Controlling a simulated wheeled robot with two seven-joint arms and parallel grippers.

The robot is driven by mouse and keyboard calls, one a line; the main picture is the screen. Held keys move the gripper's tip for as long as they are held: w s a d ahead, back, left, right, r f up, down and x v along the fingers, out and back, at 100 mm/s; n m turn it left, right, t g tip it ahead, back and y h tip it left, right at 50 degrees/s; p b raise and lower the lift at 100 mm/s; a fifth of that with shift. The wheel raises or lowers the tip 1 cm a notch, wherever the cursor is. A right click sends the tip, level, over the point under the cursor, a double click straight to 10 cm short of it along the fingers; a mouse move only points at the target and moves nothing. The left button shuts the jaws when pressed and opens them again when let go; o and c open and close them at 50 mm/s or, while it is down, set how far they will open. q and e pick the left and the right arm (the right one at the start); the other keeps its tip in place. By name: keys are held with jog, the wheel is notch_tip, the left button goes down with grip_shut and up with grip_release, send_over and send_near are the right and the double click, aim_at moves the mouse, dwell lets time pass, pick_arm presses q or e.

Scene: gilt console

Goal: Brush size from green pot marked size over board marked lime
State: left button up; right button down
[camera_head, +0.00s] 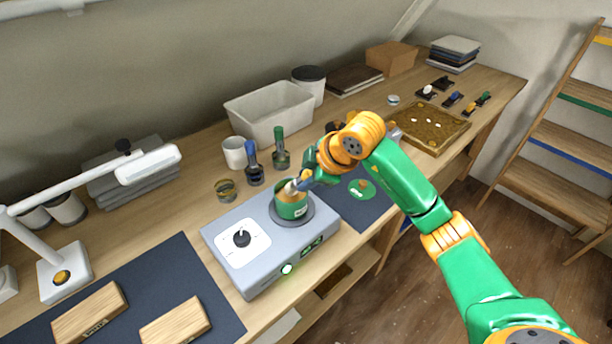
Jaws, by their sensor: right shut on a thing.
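A green pot (291,207) stands on the round plate of a grey heater (262,252). Its label is too small to read. My right gripper (303,181) is at the pot's mouth, shut on what looks like a brush (291,187), with its pale lower end at the pot's opening. The gripper hides most of the brush, and I cannot tell how deep it reaches. Two wooden boards, a left one (90,313) and a right one (175,322), lie on a dark mat (205,277). Their front markings are not legible. My left gripper is not in view.
A blue-handled brush (254,168) and a green-handled brush (280,153) stand behind the heater, near a white mug (235,152). A white lamp (65,265) stands at the left. A gilt tray (430,129) lies at the right. The dark mat is free around the boards.

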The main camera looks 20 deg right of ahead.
jog(key=shift+a, duration=0.1)
dwell(0.3)
jog(key=shift+f+b, duration=0.6)
jog(key=shift+f, duration=0.15)
dwell(1.2)
notch_tip(320, 180, up, 7)
jog(key=p, duration=0.6)
jog(key=shift+r, duration=0.15)
dwell(1.0)
